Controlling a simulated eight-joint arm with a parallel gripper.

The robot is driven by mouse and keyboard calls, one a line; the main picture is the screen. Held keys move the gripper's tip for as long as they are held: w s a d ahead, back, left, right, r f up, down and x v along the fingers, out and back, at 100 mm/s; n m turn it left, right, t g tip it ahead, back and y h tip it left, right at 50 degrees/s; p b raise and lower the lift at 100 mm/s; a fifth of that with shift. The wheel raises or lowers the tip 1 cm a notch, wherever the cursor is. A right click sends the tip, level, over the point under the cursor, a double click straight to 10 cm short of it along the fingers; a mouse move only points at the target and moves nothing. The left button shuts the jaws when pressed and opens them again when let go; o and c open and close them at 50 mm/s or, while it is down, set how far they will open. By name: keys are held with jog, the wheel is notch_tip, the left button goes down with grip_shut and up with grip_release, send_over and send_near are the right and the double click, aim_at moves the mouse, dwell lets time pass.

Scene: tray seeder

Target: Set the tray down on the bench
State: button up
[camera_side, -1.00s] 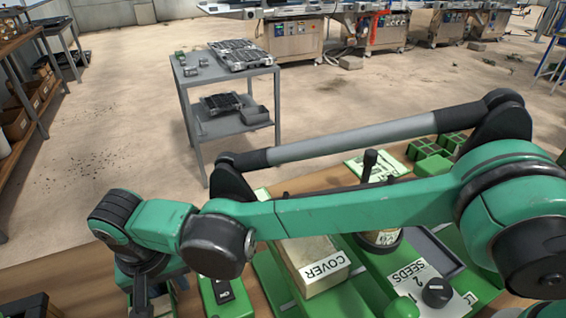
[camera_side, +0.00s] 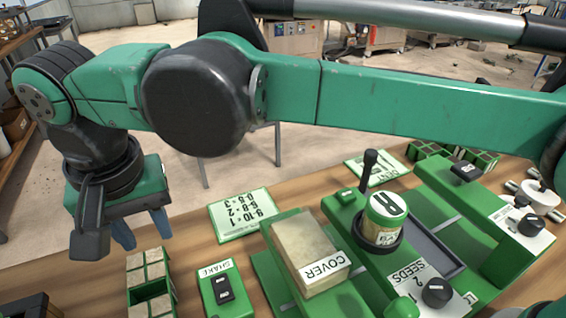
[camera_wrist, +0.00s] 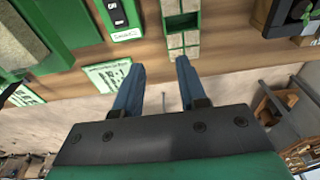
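A small green tray (camera_side: 152,296) with cells stands on the wooden bench (camera_side: 190,262) at the lower left of the side view. Several cells look filled with brown soil, and one shows as an empty green hollow. The tray also shows at the top of the wrist view (camera_wrist: 183,22). My gripper (camera_side: 140,236) is above and behind the tray, apart from it. In the wrist view, its two blue fingers (camera_wrist: 160,68) are spread with nothing between them.
A switch box marked SHAKE (camera_side: 215,288) stands just right of the tray. Further right are the COVER box (camera_side: 306,252) and the SEEDS unit (camera_side: 415,285). A number card (camera_side: 241,214) lies behind. A dark box (camera_side: 30,306) is at the lower left corner.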

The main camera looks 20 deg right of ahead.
jog(key=w+d+r+t+y, duration=0.1)
jog(key=w+d+r, duration=0.1)
jog(key=d, duration=0.8)
jog(key=w+d+r+t, duration=0.1)
jog(key=w+d+r, duration=0.15)
jog(key=d, duration=0.85)
jog(key=s+d+f+t, duration=0.2)
jog(key=s+d+f, duration=0.1)
jog(key=d, duration=0.4)
jog(key=s+d+f+t+h, duration=0.1)
jog(key=s+d+f, duration=0.2)
jog(key=s+d, duration=0.2)
jog(key=d, duration=0.3)
jog(key=shift+d+t, duration=0.15)
jog(key=shift+t, duration=0.25)
